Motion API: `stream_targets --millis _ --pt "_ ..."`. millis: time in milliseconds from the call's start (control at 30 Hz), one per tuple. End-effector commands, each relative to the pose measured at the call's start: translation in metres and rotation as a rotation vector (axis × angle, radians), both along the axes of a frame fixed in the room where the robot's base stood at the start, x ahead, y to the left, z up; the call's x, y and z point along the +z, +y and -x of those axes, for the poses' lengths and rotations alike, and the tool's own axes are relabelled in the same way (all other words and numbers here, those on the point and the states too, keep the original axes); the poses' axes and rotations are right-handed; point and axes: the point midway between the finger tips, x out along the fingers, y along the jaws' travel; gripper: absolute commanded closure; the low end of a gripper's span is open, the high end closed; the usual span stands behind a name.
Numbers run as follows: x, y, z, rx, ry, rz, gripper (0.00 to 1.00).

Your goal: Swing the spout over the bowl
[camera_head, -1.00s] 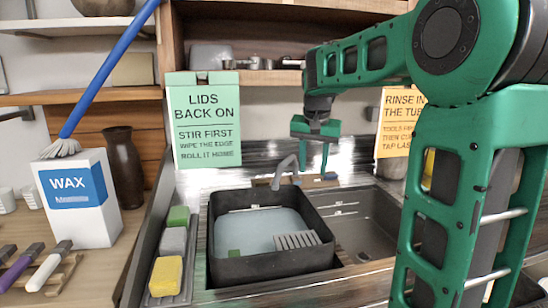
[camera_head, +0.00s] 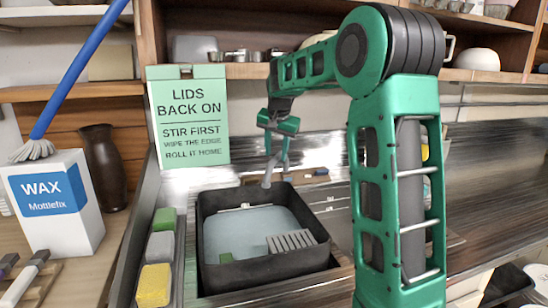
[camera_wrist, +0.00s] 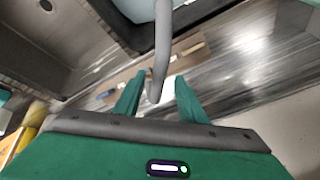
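The grey curved spout (camera_head: 267,178) rises at the back edge of the sink, behind the black tub. In the wrist view the spout (camera_wrist: 161,45) runs down from the top, and its end shows between my fingers. My gripper (camera_head: 277,152) is open, with one finger on each side of the spout; I cannot tell whether either touches it. The bare sink bowl (camera_head: 338,215) lies right of the tub, partly hidden by my arm. It also shows at the upper left of the wrist view (camera_wrist: 48,45).
The black tub (camera_head: 203,235) holds pale water, a green block and a ribbed grey piece. Sponges (camera_head: 155,285) line the left edge. A wax box (camera_head: 75,225), brown vase (camera_head: 103,165) and green sign (camera_head: 190,115) stand nearby. Open shelves are above.

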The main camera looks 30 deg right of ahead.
Motion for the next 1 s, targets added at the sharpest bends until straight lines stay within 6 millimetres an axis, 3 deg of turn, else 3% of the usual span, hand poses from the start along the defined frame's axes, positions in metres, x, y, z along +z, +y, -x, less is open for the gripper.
stream_targets --millis 200,500,667,1000 --pt "-0.016 -0.003 -0.006 0.001 0.002 0.000 0.63" --pt "-0.017 -0.003 -0.007 0.001 0.000 0.000 0.63" --pt "-0.017 -0.003 -0.007 0.001 0.000 0.000 0.99" --pt "-0.016 0.002 -0.011 0.025 -0.001 0.000 1.00"
